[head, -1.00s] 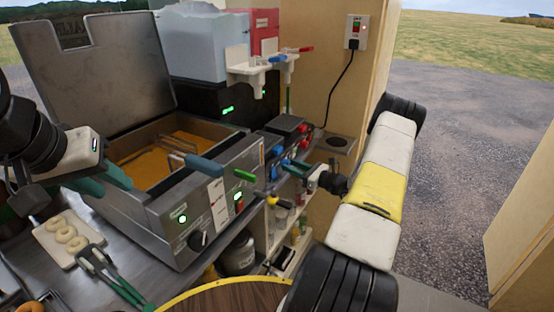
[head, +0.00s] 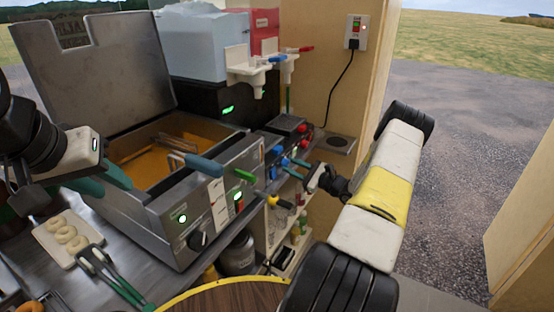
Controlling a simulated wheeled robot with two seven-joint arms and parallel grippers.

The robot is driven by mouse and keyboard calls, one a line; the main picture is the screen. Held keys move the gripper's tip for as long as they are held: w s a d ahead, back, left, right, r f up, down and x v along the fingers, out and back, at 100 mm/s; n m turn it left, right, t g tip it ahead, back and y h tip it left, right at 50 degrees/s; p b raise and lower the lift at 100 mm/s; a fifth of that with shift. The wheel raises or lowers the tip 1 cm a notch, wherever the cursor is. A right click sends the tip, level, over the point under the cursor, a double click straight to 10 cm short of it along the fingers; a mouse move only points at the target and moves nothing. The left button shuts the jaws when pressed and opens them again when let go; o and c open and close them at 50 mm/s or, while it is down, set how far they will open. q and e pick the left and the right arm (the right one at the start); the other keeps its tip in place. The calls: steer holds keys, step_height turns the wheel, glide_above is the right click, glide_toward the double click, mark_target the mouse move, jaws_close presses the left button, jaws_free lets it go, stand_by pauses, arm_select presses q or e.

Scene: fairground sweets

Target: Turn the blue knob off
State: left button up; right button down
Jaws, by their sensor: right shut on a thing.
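A small panel with blue and red knobs sits to the right of the fryer. Two blue knobs (head: 277,150) show on its front, one above the other.
The fryer (head: 208,222) holds orange oil and has its lid up. A board (head: 50,252) with pale dough rings and green-handled tongs (head: 100,268) lie on the counter. Blue and red drink tanks (head: 200,45) stand behind. A shelf with bottles is below the knob panel.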

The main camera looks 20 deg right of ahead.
steer(key=shift+w+d+n+g+y, duration=0.1)
steer(key=shift+n+g+y, duration=0.25)
steer(key=shift+n, duration=3.1)
steer(key=shift+d+n+g+y, duration=0.1)
steer(key=shift+n+y, duration=0.4)
steer(key=shift+n, duration=2.9)
steer(key=shift+w+n+g+y, duration=0.1)
steer(key=shift+n+g+y, duration=0.25)
steer(key=shift+n, duration=3.1)
steer(key=c, duration=1)
jaws_free()
steer(key=shift+c, duration=0.2)
steer(key=v, duration=0.7)
steer(key=shift+s+d, duration=0.3)
